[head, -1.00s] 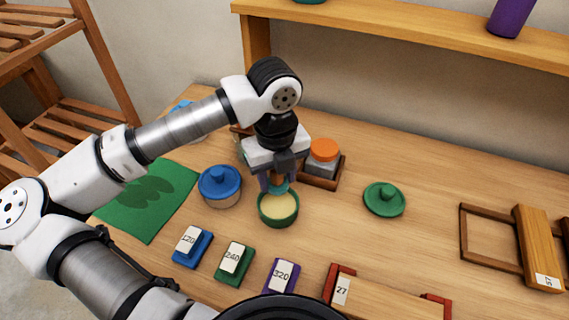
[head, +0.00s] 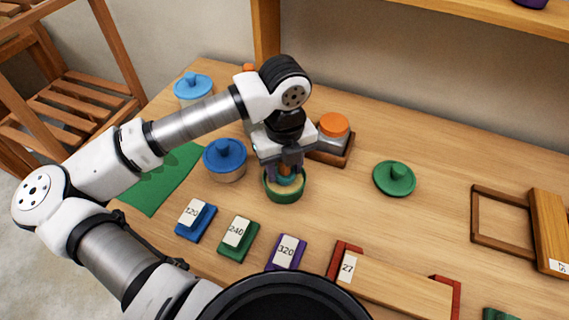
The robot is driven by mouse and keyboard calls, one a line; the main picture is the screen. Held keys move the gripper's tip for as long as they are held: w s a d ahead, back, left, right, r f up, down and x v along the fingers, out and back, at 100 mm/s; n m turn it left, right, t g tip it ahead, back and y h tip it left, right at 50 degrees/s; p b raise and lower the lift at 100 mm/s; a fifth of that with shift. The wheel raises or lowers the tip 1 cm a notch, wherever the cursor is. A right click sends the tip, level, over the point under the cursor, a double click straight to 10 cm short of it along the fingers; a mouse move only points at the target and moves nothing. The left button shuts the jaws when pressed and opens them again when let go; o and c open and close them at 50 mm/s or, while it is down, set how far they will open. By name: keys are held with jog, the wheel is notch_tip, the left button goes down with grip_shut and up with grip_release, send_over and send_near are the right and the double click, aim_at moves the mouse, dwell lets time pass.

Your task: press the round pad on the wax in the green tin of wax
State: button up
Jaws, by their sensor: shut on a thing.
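The green tin of wax (head: 284,197) stands open on the workbench, with pale wax (head: 275,188) showing inside. My gripper (head: 286,165) points down over the tin and is shut on the round pad (head: 287,181). The pad's teal part shows between and below the fingers, inside the tin's rim outline. I cannot tell from this angle whether the pad touches the wax. The fingers hide much of the pad and the tin's far rim. A green lid with a knob (head: 395,178) lies on the bench to the right.
A blue-lidded tin (head: 226,160) stands close left of the wax tin. A jar with an orange lid (head: 334,129) sits in a wooden tray behind. Sanding blocks marked 120 (head: 195,220), 240 (head: 238,238) and 320 (head: 287,252) lie in front. Wooden frames lie to the right.

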jog(key=shift+f+b, duration=0.5)
jog(key=shift+b, duration=0.05)
dwell(0.8)
jog(key=shift+b, duration=0.6)
dwell(2.0)
jog(key=shift+r+p, duration=1.35)
jog(key=shift+r, duration=2.15)
notch_tip(320, 180, down, 2)
jog(key=shift+f+b, duration=0.15)
jog(key=shift+b, duration=1)
